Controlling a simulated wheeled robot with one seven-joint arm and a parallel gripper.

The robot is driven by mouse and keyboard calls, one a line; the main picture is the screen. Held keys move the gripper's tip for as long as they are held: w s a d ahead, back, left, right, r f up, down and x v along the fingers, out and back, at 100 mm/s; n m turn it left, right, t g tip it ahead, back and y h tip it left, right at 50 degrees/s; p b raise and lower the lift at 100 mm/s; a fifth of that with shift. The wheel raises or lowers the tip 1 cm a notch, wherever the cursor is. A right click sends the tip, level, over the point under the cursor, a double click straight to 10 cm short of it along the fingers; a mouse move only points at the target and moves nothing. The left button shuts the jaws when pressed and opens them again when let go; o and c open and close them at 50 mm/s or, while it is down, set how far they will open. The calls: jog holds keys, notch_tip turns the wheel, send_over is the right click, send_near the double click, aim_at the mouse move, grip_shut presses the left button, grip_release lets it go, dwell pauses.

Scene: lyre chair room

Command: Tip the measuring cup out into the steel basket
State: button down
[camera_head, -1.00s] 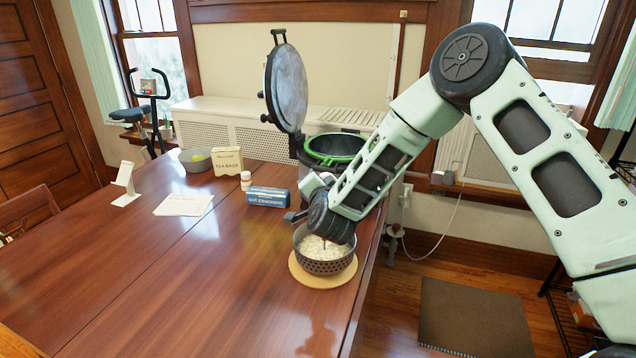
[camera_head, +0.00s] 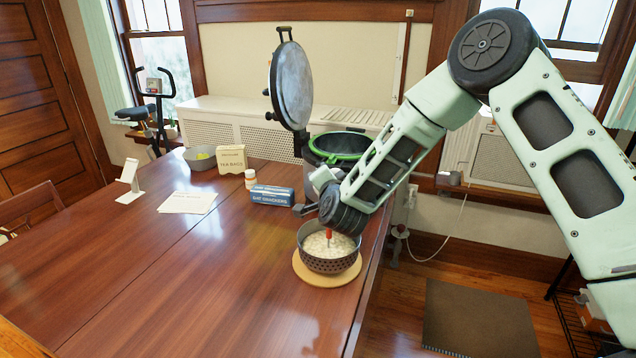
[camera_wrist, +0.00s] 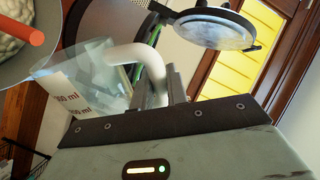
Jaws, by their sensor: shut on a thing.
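The steel basket (camera_head: 328,264) is a dark perforated bowl near the table's right edge, filled with pale rice-like lumps. Part of it shows at the top left of the wrist view (camera_wrist: 55,50). A red stick-like thing (camera_head: 328,234) stands over the pale contents; it also shows in the wrist view (camera_wrist: 20,29). My gripper (camera_wrist: 166,82) is shut on the white curved handle of the clear measuring cup (camera_wrist: 85,80), which has red ml marks. The cup is beside the basket in the wrist view and looks tilted. Its contents are unclear. My wrist hides it in the head view.
The basket sits on a round yellow mat (camera_head: 309,277). Behind are a cooker (camera_head: 320,180) with its lid raised, a blue cracker box (camera_head: 271,196), a small bottle (camera_head: 250,179), a tea box (camera_head: 232,158) and a grey bowl (camera_head: 198,163). The table's left side is mostly clear.

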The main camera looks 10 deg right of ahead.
jog(key=shift+d+r+m+b, duration=0.2)
jog(key=shift+d+m+b, duration=0.45)
jog(key=shift+d+m, duration=0.8)
jog(key=shift+d+r+y, duration=0.1)
jog(key=shift+d+y, duration=0.3)
jog(key=d, duration=0.1)
jog(key=d+m+b, duration=0.1)
jog(key=d+b, duration=0.1)
jog(key=shift+d+f+m+y, duration=0.3)
jog(key=shift+d+f+m, duration=0.05)
jog(key=shift+f, duration=0.05)
jog(key=shift+d+r+m, duration=0.1)
jog(key=shift+d+m, duration=0.25)
jog(key=shift+m, duration=0.05)
jog(key=shift+d, duration=0.1)
jog(key=d+m+b, duration=0.1)
jog(key=d+f+m+y, duration=0.1)
jog(key=d, duration=0.1)
jog(key=d+f+m+b, duration=0.1)
jog(key=shift+w+d+f+b, duration=0.1)
jog(key=shift+d+f+b, duration=0.05)
jog(key=shift+d+b, duration=0.15)
